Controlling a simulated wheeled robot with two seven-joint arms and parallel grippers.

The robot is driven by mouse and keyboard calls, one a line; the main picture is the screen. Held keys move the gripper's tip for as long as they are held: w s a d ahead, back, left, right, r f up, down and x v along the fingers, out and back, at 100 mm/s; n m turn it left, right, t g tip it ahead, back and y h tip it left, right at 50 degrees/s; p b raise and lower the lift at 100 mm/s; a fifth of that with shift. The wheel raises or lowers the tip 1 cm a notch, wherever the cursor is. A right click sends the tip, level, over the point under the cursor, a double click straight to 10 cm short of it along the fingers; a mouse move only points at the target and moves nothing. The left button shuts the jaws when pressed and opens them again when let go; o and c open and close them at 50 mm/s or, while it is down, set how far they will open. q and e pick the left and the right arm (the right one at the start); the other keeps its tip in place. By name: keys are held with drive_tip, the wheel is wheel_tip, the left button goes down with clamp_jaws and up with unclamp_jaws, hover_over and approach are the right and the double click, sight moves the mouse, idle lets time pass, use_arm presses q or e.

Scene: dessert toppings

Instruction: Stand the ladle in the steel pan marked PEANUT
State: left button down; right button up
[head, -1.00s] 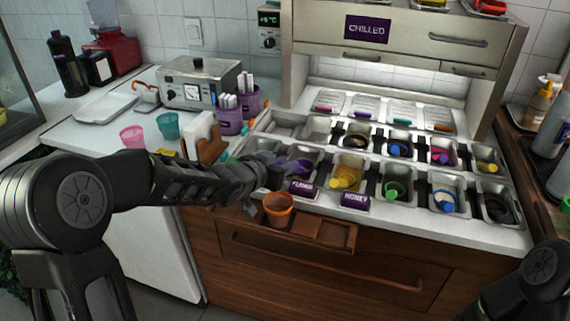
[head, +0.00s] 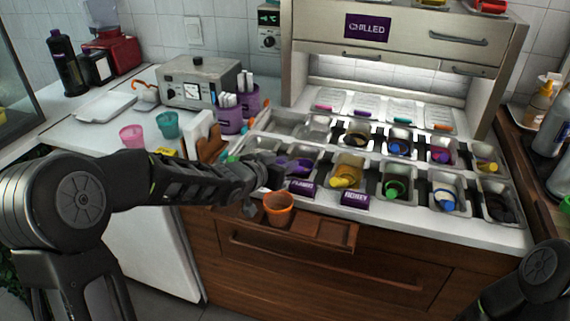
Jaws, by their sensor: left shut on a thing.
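My left gripper (head: 282,168) is over the left end of the front row of steel pans, and its fingers are small and dark in the head view. It is shut on a purple ladle (head: 301,164), whose purple part shows just right of the fingers. Whether the ladle's lower end touches a pan is hidden. I cannot read a PEANUT mark anywhere; my left arm and gripper cover part of the left front pans. My right gripper is out of view; only part of my right arm shows at bottom right.
Front pans hold a yellow ladle (head: 346,181), a green one (head: 393,192) and a blue one (head: 444,199). A HONEY tag (head: 355,200) and another purple tag (head: 302,187) stand before them. An orange cup (head: 278,210) sits below, on the wooden ledge.

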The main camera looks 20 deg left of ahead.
use_arm(q)
drive_tip(key=shift+f, duration=0.2)
drive_tip(key=shift+f+b, duration=0.25)
drive_tip(key=shift+b, duration=0.15)
idle(0.3)
drive_tip(key=c, duration=1.1)
unclamp_jaws()
drive_tip(key=shift+c, duration=0.2)
drive_tip(key=shift+o, duration=0.2)
drive_tip(key=o, duration=0.4)
